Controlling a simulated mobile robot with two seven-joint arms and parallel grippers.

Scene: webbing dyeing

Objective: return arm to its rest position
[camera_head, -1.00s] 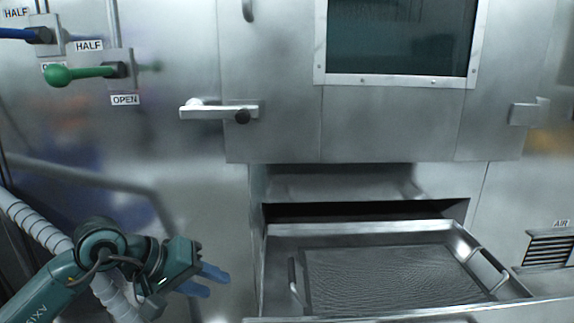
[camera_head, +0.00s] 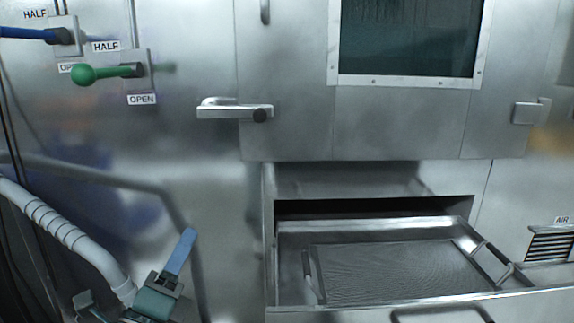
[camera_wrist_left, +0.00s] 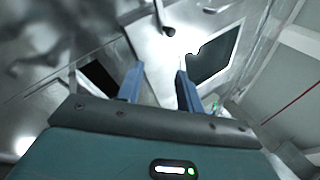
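My left gripper (camera_head: 180,254) is at the bottom left in the head view, in front of the steel machine wall and apart from it. Its blue fingers point up and slightly right. In the left wrist view the two blue fingers of the left gripper (camera_wrist_left: 158,82) stand apart with nothing between them. Most of the left arm is out of the head view. My right gripper does not show in either view.
An open drawer with a mesh-bottomed tray (camera_head: 464,236) sticks out at lower right. A door handle (camera_head: 235,112), a green lever (camera_head: 108,72) and a blue lever (camera_head: 30,33) stand out from the wall.

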